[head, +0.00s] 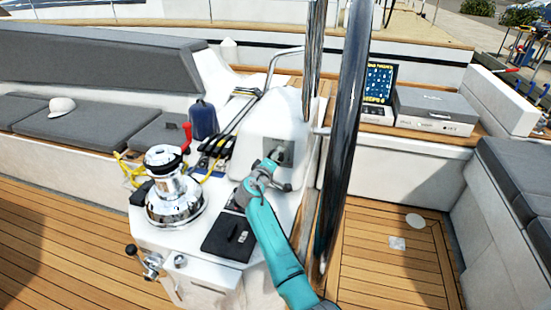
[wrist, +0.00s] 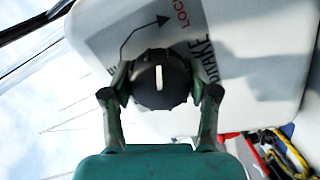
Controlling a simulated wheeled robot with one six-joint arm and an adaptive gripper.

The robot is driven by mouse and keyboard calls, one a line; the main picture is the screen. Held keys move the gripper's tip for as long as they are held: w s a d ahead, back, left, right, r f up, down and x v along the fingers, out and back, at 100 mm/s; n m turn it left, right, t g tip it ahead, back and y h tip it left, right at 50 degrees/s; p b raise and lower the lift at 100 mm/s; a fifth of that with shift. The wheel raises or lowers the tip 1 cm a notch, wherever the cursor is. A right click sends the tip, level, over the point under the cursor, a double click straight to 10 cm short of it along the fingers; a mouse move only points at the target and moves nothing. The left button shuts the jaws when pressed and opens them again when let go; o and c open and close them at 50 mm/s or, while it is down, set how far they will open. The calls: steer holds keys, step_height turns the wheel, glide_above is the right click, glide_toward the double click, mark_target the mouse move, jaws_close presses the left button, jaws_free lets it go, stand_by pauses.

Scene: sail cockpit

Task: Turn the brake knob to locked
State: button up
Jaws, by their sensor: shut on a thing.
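The brake knob (wrist: 161,72) is round and black with a short white pointer line, which stands nearly upright in the wrist view. It sits on a white panel marked with red letters starting "LOC" (wrist: 178,13), the dark word "BRAKE" (wrist: 210,62) and a bent dark line with an arrowhead (wrist: 140,32). The rest of the red word is cut off. My gripper (wrist: 160,88) has one finger on each side of the knob and is shut on it. In the head view my gripper (head: 277,156) reaches the white pedestal (head: 262,112) and mostly hides the knob.
A chrome winch (head: 168,185) with a red-handled lever stands left of my arm. Black levers (head: 237,115) and a blue bag (head: 203,120) are beside the pedestal. A tall steel tube (head: 345,140) rises close on the right. Open teak floor (head: 385,260) lies right.

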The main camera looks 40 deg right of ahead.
steer(key=shift+m, duration=0.6)
steer(key=shift+f, duration=0.1)
steer(key=o, duration=1.2)
steer(key=shift+c, duration=0.2)
steer(key=v, duration=1.2)
